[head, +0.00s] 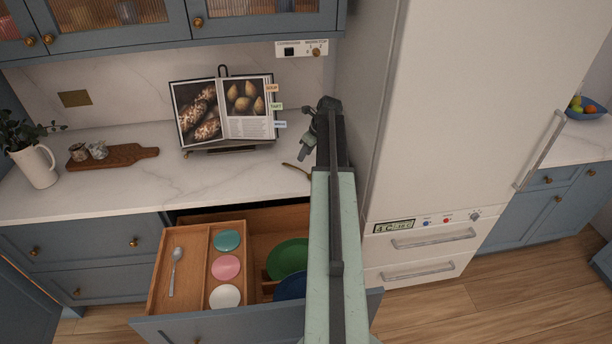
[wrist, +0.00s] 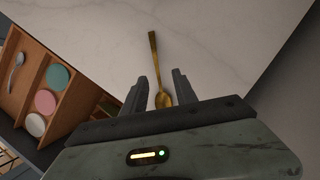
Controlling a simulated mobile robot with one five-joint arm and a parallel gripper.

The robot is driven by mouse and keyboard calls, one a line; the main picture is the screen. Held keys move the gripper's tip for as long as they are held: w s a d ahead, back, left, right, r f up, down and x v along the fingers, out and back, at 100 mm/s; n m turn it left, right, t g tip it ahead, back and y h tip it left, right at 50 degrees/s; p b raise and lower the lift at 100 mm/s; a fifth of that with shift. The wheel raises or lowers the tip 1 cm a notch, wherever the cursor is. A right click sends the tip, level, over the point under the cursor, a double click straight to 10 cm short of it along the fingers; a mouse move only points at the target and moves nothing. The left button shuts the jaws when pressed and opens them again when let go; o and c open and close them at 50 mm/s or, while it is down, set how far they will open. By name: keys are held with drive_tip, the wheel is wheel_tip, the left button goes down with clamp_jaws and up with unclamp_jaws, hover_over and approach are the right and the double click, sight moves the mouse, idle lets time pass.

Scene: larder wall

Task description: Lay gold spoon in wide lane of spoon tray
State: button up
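The gold spoon (wrist: 153,55) lies on the marble counter, its handle pointing away from my gripper in the wrist view. In the head view only a thin part of it (head: 297,168) shows beside my arm. My gripper (wrist: 160,79) is open, with the spoon's neck and bowl between its fingers in that picture; contact cannot be told. In the head view my gripper (head: 304,153) is over the counter's right end. The wooden spoon tray (head: 196,232) sits in the open drawer. Its wider left lane holds a silver spoon (head: 175,270); its narrower right lane holds teal, pink and white discs.
Right of the tray, the drawer holds a green plate (head: 288,258) and a blue plate (head: 290,286), partly hidden by my arm. A cookbook on a stand (head: 225,112), a board (head: 112,157) and a white jug (head: 36,165) stand on the counter. The fridge (head: 455,110) is close right.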

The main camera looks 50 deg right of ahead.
sight(297, 168)
drive_tip(key=b+x, duration=0.7)
drive_tip(key=x, duration=0.1)
drive_tip(key=shift+s+a+f+b, duration=0.1)
drive_tip(key=shift+a+f+b, duration=0.05)
drive_tip(key=shift+a+b, duration=0.15)
clamp_jaws()
drive_tip(key=shift+s, duration=0.1)
idle(1.1)
